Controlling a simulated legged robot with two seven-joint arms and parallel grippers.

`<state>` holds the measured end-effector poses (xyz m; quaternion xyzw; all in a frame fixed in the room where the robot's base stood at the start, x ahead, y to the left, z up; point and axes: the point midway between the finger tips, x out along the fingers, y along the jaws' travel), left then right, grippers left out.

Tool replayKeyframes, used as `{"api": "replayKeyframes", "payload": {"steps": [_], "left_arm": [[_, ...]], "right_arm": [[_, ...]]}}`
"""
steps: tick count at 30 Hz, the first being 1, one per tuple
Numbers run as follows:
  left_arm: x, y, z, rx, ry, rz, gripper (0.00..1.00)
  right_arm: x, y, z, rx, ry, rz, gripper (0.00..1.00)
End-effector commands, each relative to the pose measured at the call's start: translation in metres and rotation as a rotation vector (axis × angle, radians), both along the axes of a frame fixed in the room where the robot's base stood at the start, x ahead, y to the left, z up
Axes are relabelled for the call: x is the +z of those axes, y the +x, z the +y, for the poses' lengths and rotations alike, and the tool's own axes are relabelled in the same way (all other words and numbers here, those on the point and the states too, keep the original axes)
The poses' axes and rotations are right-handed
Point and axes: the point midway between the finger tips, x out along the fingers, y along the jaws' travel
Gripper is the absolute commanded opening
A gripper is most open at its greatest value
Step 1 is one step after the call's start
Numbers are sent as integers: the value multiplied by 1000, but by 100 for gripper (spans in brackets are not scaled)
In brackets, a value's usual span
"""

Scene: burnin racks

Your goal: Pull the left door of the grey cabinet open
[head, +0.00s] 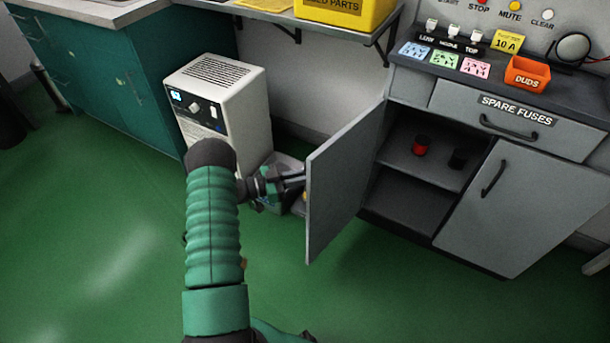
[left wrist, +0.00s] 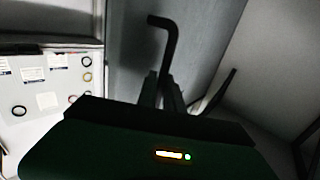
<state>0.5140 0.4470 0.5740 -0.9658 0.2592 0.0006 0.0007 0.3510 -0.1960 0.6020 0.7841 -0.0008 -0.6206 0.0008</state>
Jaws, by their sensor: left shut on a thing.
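The grey cabinet (head: 480,118) stands at the right in the head view. Its left door (head: 345,180) is swung wide open and juts out from the front, so the shelves inside show. My left gripper (head: 293,182) is at the outer face of this door, near its free edge. In the left wrist view the door's black bar handle (left wrist: 165,45) runs down between the fingers (left wrist: 162,93), which are shut on it. In the head view the door hides the handle and the fingertips partly. My right gripper is not in view.
A white appliance (head: 222,100) stands close behind my left gripper. The cabinet's right door (head: 520,208) is shut. A red item (head: 421,145) and a black item (head: 458,158) stand on the inner shelf. Green floor (head: 370,290) before the cabinet is clear.

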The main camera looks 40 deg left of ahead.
Motion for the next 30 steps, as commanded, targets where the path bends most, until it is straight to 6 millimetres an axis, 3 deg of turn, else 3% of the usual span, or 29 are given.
{"api": "replayKeyframes", "payload": {"steps": [5,6,7,17,22,30], "left_arm": [[0,1,0,-1,-2,-1,0],[0,1,0,-1,-2,-1,16],[0,1,0,-1,-2,-1,20],[1,-4,3,0,-2,-1,20],[3,-32,21,3,-2,0,20],[1,-101,61,2,-3,1,20]], "right_arm": [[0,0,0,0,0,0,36],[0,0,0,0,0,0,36],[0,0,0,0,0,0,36],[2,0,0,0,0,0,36],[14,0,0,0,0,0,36],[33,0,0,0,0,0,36]]}}
